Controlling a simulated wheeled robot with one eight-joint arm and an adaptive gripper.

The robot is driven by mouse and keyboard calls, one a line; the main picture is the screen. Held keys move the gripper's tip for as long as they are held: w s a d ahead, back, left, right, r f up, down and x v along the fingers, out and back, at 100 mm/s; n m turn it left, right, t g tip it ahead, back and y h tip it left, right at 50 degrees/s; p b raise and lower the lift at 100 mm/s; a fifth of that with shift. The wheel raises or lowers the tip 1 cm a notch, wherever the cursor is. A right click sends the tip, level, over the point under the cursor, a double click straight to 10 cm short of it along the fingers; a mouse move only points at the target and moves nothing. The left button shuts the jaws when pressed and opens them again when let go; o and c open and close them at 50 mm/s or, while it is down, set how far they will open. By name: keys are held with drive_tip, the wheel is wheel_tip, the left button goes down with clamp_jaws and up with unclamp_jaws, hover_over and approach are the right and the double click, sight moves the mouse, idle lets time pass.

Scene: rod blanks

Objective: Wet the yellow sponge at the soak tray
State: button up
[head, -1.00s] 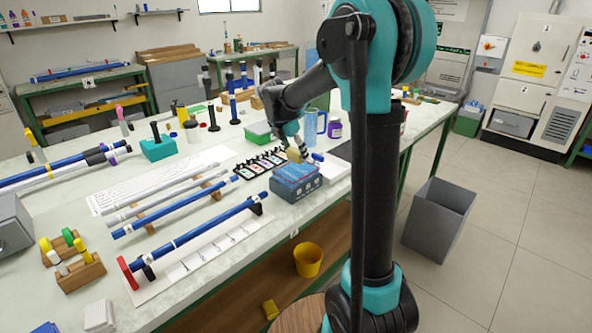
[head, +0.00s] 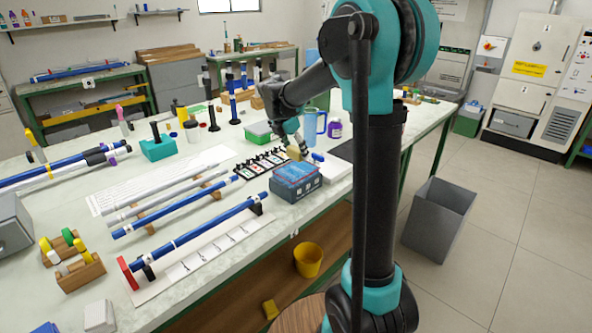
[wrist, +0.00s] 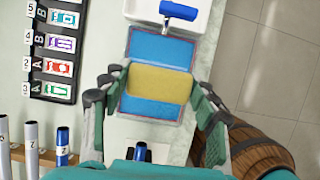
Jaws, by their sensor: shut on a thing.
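The yellow sponge (wrist: 160,84) is between the fingers of my gripper (wrist: 158,90), which is shut on it. In the wrist view the sponge lies across the middle of a blue tray (wrist: 161,48) with a pale rim, which looks like the soak tray. The tray (head: 297,191) stands near the table's front edge in the head view. There my gripper (head: 296,147) and the sponge (head: 293,153) show at the tray's far side. I cannot tell whether the sponge touches the tray's blue inside.
A white tray (wrist: 136,8) with a blue roller (wrist: 179,11) adjoins the blue tray. A black rack of labelled cards (head: 262,163) lies to the left. Blue and white rods (head: 190,235) rest on the table. A blue pitcher (head: 313,127) and a purple-labelled jar (head: 334,129) stand behind.

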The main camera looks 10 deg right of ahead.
sight(296, 148)
drive_tip(key=shift+r, duration=0.1)
drive_tip(key=shift+r, duration=1.9)
